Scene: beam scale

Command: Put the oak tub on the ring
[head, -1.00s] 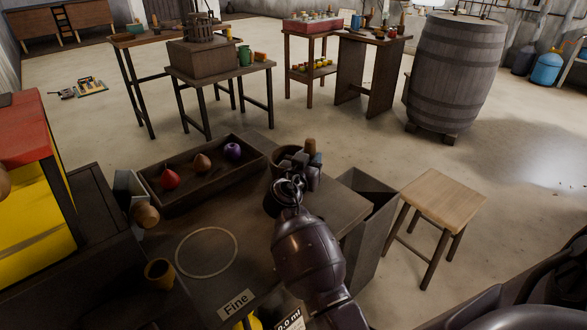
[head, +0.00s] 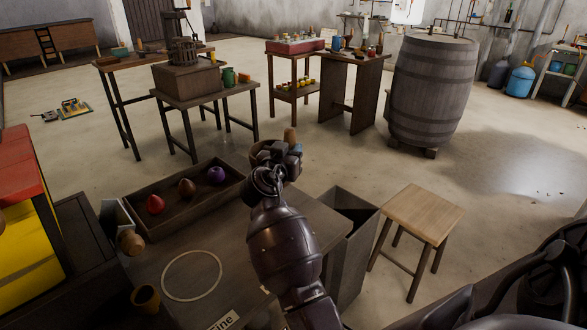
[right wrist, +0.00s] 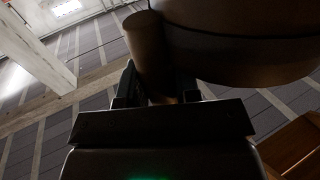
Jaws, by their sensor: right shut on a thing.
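The oak tub (head: 260,152) is a round brown vessel, partly hidden behind my right gripper (head: 288,158) in the head view. The gripper is shut on its upright wooden handle (right wrist: 147,45), and the tub's round body (right wrist: 245,45) fills the upper right of the right wrist view. The tub appears held above the far right part of the dark table. The ring (head: 164,283) is a thin pale circle on the table, to the left of and nearer than the gripper, with nothing inside it. My left gripper is not in view.
A dark tray (head: 150,233) with red, brown and purple pieces lies behind the ring. A small brown cup (head: 145,298) and a grey scoop-like thing with a wooden knob (head: 131,243) are left of it. An open dark bin (head: 352,235) and a stool (head: 424,212) stand right.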

